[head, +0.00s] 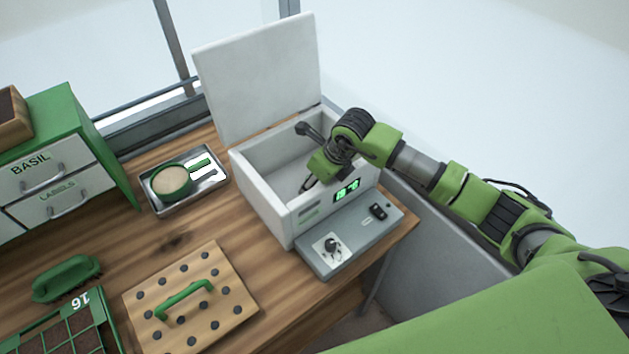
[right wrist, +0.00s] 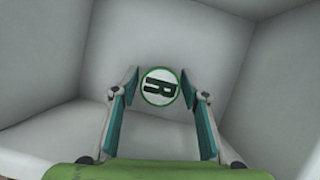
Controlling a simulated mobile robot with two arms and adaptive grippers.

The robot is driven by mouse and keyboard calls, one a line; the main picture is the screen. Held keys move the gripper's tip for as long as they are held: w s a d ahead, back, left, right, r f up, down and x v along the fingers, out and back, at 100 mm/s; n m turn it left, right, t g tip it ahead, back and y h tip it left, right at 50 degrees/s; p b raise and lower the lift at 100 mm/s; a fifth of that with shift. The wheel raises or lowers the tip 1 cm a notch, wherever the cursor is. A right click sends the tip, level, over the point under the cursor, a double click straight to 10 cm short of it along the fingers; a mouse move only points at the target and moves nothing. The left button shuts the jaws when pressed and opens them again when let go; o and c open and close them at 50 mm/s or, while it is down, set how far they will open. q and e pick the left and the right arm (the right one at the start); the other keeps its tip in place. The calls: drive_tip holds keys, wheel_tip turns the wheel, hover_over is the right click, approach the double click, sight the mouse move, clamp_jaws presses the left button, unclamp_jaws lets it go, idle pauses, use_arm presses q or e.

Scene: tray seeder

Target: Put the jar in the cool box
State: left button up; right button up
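The white cool box (head: 262,188) stands at the back right of the bench with its lid (head: 258,80) raised. My right gripper (head: 308,184) reaches down into the box. In the right wrist view its fingers (right wrist: 159,84) are apart, one on each side of a jar (right wrist: 159,86). The jar shows as a round white lid with a green rim and a letter R, inside the box, near the fingertips. A gap shows on each side of it. The jar is hidden in the head view. My left gripper is not in view.
A metal tray (head: 210,182) with a green round pan (head: 170,181) lies left of the box. A pegged board (head: 225,290) with a green handle, a brush (head: 66,278) and a seed tray (head: 98,318) are nearer. A drawer cabinet (head: 75,135) stands at left.

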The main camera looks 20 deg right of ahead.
idle(0.3)
drive_tip(key=shift+r, duration=0.25)
drive_tip(key=shift+s+d+r, duration=0.1)
drive_tip(key=shift+d+r, duration=0.05)
drive_tip(key=shift+r, duration=0.1)
drive_tip(key=b+v, duration=0.3)
drive_tip(key=v, duration=0.8)
drive_tip(key=shift+b, duration=0.4)
drive_tip(key=shift+r, duration=0.1)
